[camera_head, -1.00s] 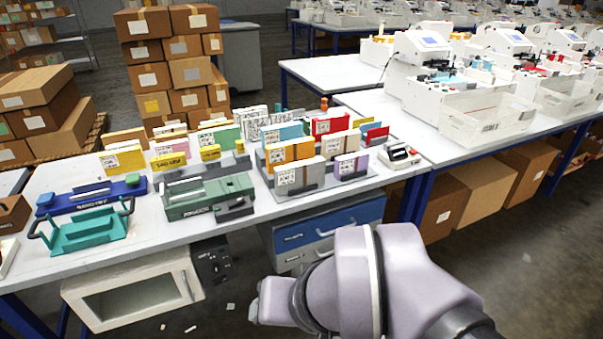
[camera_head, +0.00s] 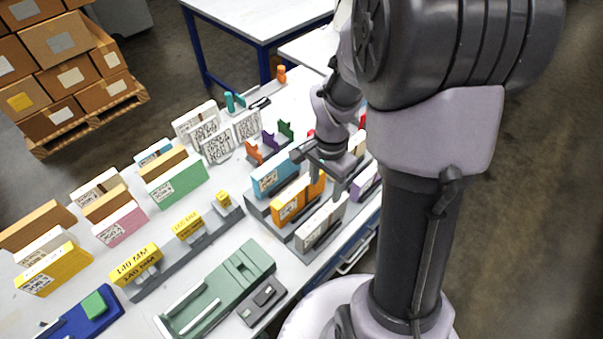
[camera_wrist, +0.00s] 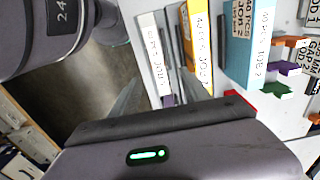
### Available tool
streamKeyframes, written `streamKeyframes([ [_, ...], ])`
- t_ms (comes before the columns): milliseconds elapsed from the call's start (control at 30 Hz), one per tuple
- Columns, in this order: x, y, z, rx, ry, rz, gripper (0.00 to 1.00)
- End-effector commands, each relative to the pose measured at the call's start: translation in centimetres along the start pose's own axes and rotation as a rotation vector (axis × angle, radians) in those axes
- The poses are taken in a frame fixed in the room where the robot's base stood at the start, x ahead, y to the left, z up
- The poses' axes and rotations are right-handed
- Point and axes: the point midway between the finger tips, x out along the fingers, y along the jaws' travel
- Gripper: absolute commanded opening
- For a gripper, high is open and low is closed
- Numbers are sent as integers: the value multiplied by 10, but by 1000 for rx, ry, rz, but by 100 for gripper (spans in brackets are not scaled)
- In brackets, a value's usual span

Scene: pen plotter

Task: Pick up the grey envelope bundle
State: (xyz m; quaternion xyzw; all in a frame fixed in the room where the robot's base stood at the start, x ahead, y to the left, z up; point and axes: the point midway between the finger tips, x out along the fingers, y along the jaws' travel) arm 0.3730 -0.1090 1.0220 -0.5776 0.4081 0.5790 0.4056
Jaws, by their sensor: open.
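The grey envelope bundle (camera_head: 318,226), pale with a printed label, stands upright in the front slot of a dark grey rack on the table. It also shows in the wrist view (camera_wrist: 154,55), its printed edge toward the camera. My gripper (camera_head: 327,188) is open and empty, fingers pointing down over the rack's front rows. In the wrist view the fingers (camera_wrist: 157,92) are blurred and appear on either side of the bundle's near end. I cannot tell how far above it they are. An orange bundle (camera_head: 293,202) and a blue bundle (camera_head: 272,177) stand in the rows behind.
A purple bundle (camera_head: 366,186) stands close on the right of the grey one, partly hidden by my arm. A green fixture (camera_head: 222,290) lies to the left. Several other bundles stand further left. The table's front edge is close to the rack.

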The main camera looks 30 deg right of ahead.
Motion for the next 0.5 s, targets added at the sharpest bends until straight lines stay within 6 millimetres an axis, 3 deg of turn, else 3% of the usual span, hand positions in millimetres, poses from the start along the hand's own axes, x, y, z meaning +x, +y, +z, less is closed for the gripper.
streamKeyframes([
  [33, 20, 1, 1, -1, -3, 3, 55],
  [200, 74, 1, 2, -2, -3, 3, 55],
  [333, 102, 0, 1, -3, -2, 1, 55],
  [500, 115, 0, 1, -3, -1, 0, 55],
])
